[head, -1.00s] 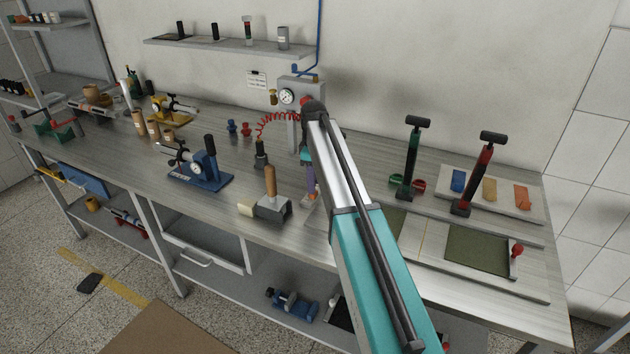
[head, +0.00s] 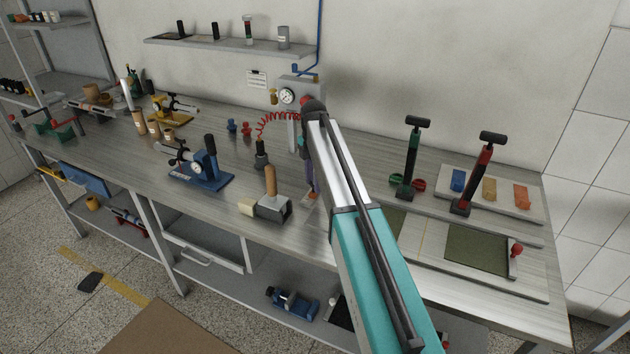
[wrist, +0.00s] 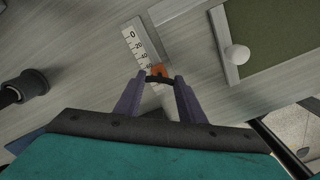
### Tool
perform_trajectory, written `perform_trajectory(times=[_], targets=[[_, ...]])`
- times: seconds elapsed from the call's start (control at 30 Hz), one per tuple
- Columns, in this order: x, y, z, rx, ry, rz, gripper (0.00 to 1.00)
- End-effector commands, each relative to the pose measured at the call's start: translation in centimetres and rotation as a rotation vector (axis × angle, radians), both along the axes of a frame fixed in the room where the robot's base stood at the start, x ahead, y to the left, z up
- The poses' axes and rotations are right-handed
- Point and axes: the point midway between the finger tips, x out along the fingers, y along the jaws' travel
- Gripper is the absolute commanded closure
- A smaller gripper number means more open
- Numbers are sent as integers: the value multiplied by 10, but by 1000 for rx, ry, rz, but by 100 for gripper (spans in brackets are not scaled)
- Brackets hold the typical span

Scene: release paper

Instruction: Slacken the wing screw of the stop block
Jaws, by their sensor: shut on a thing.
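In the wrist view my gripper (wrist: 164,81) has its two purple fingers closed on a small dark piece, which looks like the wing screw (wrist: 158,79). Just beyond the fingertips is an orange part, apparently the stop block (wrist: 160,70), beside a white scale (wrist: 143,45) with black numbers. The fingers hide much of the block and screw. In the head view my gripper (head: 311,185) points down at the bench, and my arm covers most of the place around it.
A grey block with a wooden-handled tool (head: 270,190) stands close left of my gripper. A blue gauge stand (head: 205,170) is farther left. Two tall-handled tools (head: 411,160) stand at right.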

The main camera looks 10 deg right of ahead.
Motion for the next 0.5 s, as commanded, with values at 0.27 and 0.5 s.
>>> perform_trajectory(times=[0.27,0.5], targets=[[0,1,0,3,1,67,86],[0,1,0,2,1,71,86]])
